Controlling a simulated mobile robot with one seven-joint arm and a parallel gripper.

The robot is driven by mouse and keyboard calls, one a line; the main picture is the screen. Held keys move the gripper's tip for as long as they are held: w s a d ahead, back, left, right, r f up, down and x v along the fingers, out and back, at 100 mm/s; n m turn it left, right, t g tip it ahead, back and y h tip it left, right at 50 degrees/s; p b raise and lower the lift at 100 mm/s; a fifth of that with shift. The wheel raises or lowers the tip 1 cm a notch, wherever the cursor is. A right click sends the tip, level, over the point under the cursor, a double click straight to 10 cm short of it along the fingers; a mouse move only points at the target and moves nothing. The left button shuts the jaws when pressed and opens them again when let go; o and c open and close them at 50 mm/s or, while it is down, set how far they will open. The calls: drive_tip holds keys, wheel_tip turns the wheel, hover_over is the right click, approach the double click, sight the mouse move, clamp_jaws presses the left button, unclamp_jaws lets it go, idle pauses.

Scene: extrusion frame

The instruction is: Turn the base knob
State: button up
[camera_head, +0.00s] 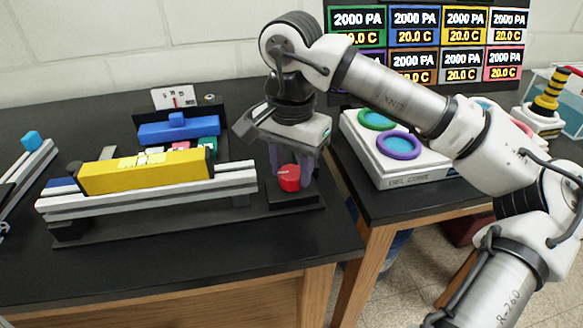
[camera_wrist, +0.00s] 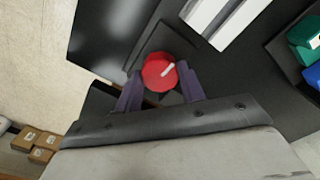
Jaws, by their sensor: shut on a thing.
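The base knob (camera_head: 289,178) is a red round knob with a white pointer line on a black base at the right end of the extrusion frame (camera_head: 150,192). In the wrist view the knob (camera_wrist: 159,72) sits between the fingertips, its white line slanting up to the right. My gripper (camera_head: 291,172) points down from above with its purple fingers on both sides of the knob. In the wrist view my gripper (camera_wrist: 160,88) is shut on the knob. The fingers partly hide the knob's sides.
A yellow block (camera_head: 145,171) lies along the frame, left of my gripper. A blue block (camera_head: 178,130) is behind it. A white box with coloured rings (camera_head: 398,146) stands to the right on another table. A display panel (camera_head: 430,45) is behind. The black tabletop in front is clear.

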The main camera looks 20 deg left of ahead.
sight(291, 172)
drive_tip(key=shift+n, duration=0.5)
drive_tip(key=o, duration=1)
drive_tip(key=shift+r, duration=0.1)
wheel_tip(291, 172, up, 14)
drive_tip(key=shift+f, duration=0.1)
drive_tip(key=shift+f, duration=0.1)
